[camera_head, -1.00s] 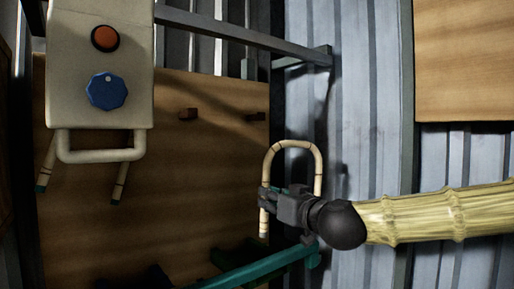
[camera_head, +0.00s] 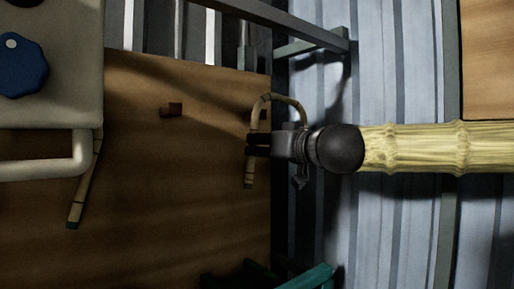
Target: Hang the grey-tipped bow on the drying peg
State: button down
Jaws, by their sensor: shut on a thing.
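My gripper (camera_head: 255,145) is shut on one leg of a tan, U-shaped rattan bow (camera_head: 277,97), with the curve up. The lower end of the held leg (camera_head: 248,182) shows a dark, greyish tip below the fingers. The other leg passes behind my gripper and its end is hidden.
A cream box with a blue knob (camera_head: 22,66) and a pale handle (camera_head: 45,168) fills the left. Behind it hangs another rattan piece (camera_head: 85,185) with a teal tip. A grey metal bar (camera_head: 275,18) crosses above. A teal rail (camera_head: 310,277) lies below. The lower board (camera_head: 160,235) is clear.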

jog(key=shift+x, duration=1.2)
jog(key=shift+w+a+f+b, duration=0.1)
jog(key=shift+a+f+b, duration=0.1)
jog(key=shift+b, duration=0.1)
jog(key=shift+a+r, duration=0.15)
jog(key=shift+r, duration=0.1)
jog(key=f+b+x, duration=0.1)
jog(key=x, duration=0.6)
jog(key=shift+w+a, duration=0.25)
jog(key=shift+a, duration=0.05)
jog(key=shift+f, duration=0.15)
jog(key=shift+f+b, duration=0.15)
jog(key=shift+b, duration=0.15)
